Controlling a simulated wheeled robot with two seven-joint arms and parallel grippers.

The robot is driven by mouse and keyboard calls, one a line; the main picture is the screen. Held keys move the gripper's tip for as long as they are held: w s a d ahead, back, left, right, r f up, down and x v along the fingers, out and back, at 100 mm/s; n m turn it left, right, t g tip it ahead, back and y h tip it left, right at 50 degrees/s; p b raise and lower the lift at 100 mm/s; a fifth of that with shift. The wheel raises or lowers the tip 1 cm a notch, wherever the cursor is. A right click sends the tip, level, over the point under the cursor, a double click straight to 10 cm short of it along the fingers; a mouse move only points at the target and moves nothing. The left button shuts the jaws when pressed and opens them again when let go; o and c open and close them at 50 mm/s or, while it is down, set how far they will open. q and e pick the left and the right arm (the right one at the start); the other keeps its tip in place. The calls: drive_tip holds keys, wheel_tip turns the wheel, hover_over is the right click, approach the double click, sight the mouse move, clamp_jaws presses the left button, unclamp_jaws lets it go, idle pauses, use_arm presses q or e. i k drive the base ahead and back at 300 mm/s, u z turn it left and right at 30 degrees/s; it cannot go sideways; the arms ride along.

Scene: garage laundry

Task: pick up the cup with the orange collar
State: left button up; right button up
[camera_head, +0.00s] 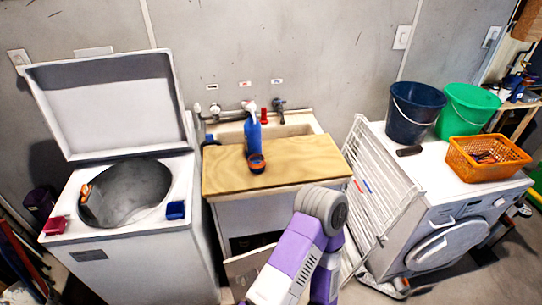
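A small dark cup with an orange collar (257,163) stands upright on the wooden board (300,165) over the sink cabinet. It is close in front of a blue bottle (252,135) and covers part of the bottle's base. A purple and white section of one of my arms rises from the bottom edge, in front of the cabinet. Neither of my grippers shows, so I cannot see where they are relative to the cup or what they hold.
An open top-loading washer (115,255) stands at left. A white drying rack (375,205) leans at the cabinet's right. The front-loading machine (450,190) carries dark blue (414,112) and green (468,108) buckets and an orange basket (485,172). The board's right half is clear.

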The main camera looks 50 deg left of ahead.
sight(256, 161)
drive_tip(key=u, duration=0.75)
drive_tip(key=i, duration=0.95)
drive_tip(key=u, duration=0.95)
